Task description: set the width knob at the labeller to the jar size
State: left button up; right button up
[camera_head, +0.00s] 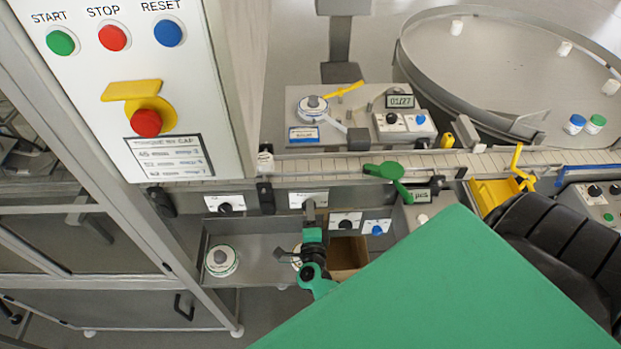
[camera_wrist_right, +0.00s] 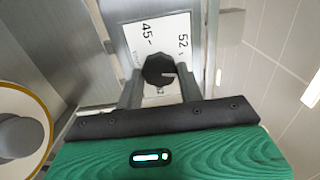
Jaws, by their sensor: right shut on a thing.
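The width knob (camera_wrist_right: 158,70) is black and sits on a white scale plate (camera_wrist_right: 148,35) marked 45 and 52, with a further, partly covered mark below. A short pale line on the knob points roughly right in the wrist view. My right gripper (camera_wrist_right: 160,88) has its two grey fingers on either side of the knob and is shut on it. In the head view my right gripper (camera_head: 310,208) is in front of the plate (camera_head: 308,193), and the knob is hidden there. My left gripper is not in view.
A label roll (camera_head: 221,261) lies left of my gripper. Other knob plates (camera_head: 346,222) are close on its right. The conveyor (camera_head: 330,164) runs above, with a green lever (camera_head: 385,171). A round turntable (camera_head: 500,60) holds several jars. A control panel (camera_head: 120,90) stands at left.

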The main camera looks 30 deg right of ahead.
jog(key=shift+n+p, duration=1.6)
jog(key=shift+n, duration=1.2)
jog(key=o, duration=1)
jog(key=shift+a, duration=0.1)
